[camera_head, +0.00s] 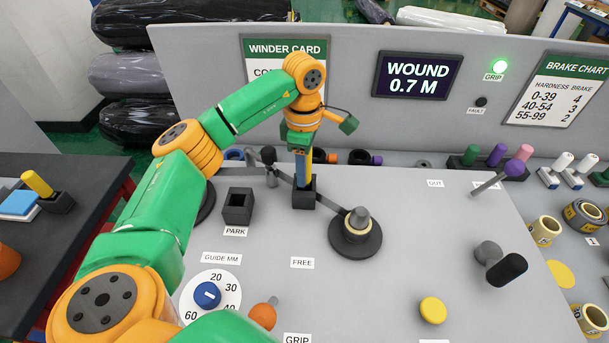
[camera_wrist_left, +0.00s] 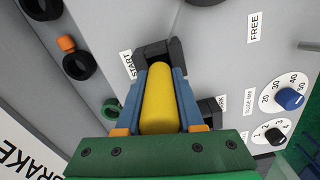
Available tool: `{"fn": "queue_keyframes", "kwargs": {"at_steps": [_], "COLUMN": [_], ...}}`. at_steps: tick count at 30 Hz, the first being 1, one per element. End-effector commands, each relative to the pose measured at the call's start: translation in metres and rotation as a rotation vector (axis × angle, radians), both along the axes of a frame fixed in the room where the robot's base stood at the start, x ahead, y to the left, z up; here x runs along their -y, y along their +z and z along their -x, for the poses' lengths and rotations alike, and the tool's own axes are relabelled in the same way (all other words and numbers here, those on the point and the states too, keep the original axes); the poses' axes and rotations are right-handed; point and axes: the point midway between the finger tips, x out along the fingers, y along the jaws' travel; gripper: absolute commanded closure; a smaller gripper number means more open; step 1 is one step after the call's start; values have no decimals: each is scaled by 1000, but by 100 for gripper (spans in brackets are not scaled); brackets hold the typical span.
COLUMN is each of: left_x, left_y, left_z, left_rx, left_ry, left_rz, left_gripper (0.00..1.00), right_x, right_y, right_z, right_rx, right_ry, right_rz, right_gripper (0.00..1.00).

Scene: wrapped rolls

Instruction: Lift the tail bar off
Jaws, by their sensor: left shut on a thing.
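The tail bar's yellow handle (camera_wrist_left: 158,98) stands upright in a black block (camera_head: 304,194); that block also shows beyond the fingertips in the wrist view (camera_wrist_left: 158,52), next to the START label. My left gripper (camera_head: 302,172) is shut on the yellow handle from above, with blue fingers on both sides of it (camera_wrist_left: 160,88). In the head view the fingers hide most of the handle. I cannot tell whether the bar is clear of the surface beneath. My right gripper is not in view.
A black PARK socket (camera_head: 238,207) stands empty at the left. A dark spindle (camera_head: 356,228) stands close to the right, with a thin dark arm near the block. A black-handled crank (camera_head: 502,266) and yellow disc (camera_head: 433,310) are farther right.

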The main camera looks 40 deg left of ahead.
Motion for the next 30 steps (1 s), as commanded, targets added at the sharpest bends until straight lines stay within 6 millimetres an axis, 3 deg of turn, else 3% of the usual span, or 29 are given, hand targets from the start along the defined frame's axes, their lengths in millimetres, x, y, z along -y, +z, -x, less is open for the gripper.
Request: {"fn": "queue_keyframes", "kwargs": {"at_steps": [7,12,18,30], "left_x": [0,0,0,0], "left_y": [17,53,95,101], "left_z": [-1,-1,0,0], "left_rx": [4,5,3,0], "left_ry": [-1,0,1,0], "left_rz": [0,0,-1,0], "left_gripper": [100,100,100,100], "right_x": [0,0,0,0], "right_y": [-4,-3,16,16], "right_z": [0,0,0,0], "right_rx": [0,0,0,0], "right_ry": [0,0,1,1], "right_rz": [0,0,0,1], "right_gripper": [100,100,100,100]}}
